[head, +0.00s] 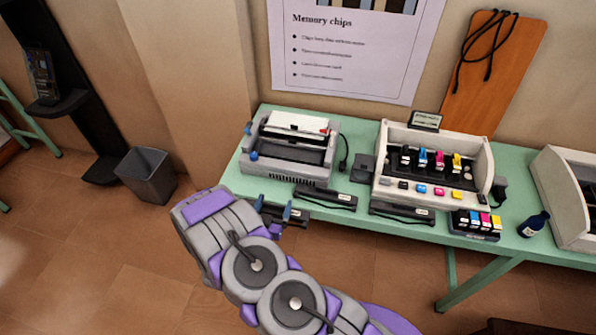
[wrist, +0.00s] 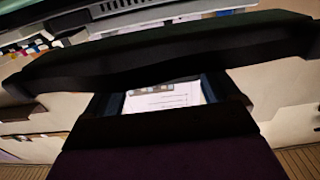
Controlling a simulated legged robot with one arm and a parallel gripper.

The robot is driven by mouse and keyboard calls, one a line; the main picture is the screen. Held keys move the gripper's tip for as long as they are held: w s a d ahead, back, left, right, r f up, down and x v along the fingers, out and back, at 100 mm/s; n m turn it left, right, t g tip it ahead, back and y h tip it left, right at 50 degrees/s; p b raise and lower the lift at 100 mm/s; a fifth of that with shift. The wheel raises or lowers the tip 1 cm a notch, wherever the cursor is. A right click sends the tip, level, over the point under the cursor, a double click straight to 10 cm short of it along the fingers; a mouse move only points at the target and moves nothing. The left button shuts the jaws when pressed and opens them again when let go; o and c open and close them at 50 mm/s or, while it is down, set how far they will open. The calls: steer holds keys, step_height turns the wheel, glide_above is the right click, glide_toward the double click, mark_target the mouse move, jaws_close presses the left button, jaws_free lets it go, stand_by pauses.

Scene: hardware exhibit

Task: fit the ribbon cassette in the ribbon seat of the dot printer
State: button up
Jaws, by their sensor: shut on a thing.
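The grey dot printer (head: 280,178) stands at the left end of the green table, with white paper at its top and a dark open middle. The ribbon seat cannot be made out clearly inside it. My gripper (head: 275,208) is in front of the table's left front edge, short of the printer. It is shut on a long black ribbon cassette (head: 296,213), partly hidden by the fingers. In the wrist view the cassette (wrist: 160,50) spans nearly the whole width, across the fingers.
Two similar black bars, one (head: 325,197) before the dot printer and another (head: 402,211) further right, lie near the table's front edge. A beige printer (head: 484,185) with coloured cartridges stands to the right. A cartridge tray (head: 475,236) and dark bottle (head: 534,224) are further right.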

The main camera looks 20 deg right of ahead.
mark_target(251, 205)
steer(key=w, duration=0.5)
steer(key=w+f+b, duration=0.1)
steer(key=w, duration=0.4)
steer(key=w+b, duration=0.1)
steer(key=w, duration=0.5)
steer(key=shift+d+f, duration=0.25)
steer(key=shift+f, duration=0.05)
step_height(251, 205, down, 4)
steer(key=shift+r+b, duration=0.25)
steer(key=shift+b, duration=0.3)
steer(key=shift+r, duration=0.1)
steer(key=o, duration=0.8)
steer(key=p+v, duration=0.2)
steer(key=v, duration=1)
